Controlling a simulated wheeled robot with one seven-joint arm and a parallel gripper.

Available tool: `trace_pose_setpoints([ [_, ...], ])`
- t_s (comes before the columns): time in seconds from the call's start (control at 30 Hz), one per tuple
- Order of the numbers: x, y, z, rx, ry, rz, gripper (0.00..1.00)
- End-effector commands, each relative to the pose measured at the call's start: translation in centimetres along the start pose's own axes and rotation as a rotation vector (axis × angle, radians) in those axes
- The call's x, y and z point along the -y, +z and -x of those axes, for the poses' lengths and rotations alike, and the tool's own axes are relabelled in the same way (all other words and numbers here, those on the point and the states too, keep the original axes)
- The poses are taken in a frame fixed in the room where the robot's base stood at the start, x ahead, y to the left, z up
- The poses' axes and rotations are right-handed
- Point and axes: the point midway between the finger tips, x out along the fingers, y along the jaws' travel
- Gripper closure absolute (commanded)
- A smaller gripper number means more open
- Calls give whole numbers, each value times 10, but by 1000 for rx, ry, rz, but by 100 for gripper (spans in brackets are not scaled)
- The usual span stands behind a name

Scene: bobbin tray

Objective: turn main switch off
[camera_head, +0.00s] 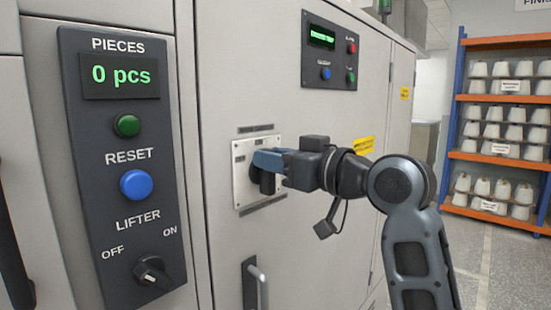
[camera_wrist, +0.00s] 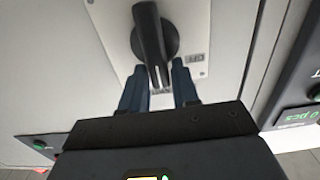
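The main switch is a black rotary knob (camera_head: 266,184) on a pale square plate (camera_head: 242,192) on the cabinet door. In the wrist view the knob (camera_wrist: 150,32) has a long handle whose end points toward my gripper. My gripper (camera_head: 268,161) is at the switch, its blue fingers partly covering the knob in the head view. In the wrist view the fingers (camera_wrist: 160,82) stand apart, one on each side of the handle's end; I cannot tell if either touches it.
A dark panel (camera_head: 110,200) at left has a "0 pcs" display, green and blue buttons and a lifter knob (camera_head: 152,272). Another panel (camera_head: 333,90) sits above the switch. A door handle (camera_head: 256,284) is below it. Shelves with bobbins (camera_head: 505,148) stand at right.

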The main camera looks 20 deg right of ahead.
Motion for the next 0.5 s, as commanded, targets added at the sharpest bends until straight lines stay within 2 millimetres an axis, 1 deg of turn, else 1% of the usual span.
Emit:
trace_pose_setpoints([
  [0.03,0,0,0,0,0,0,75],
  [0.3,0,0,0,0,0,0,100],
  [0.5,0,0,0,0,0,2,100],
])
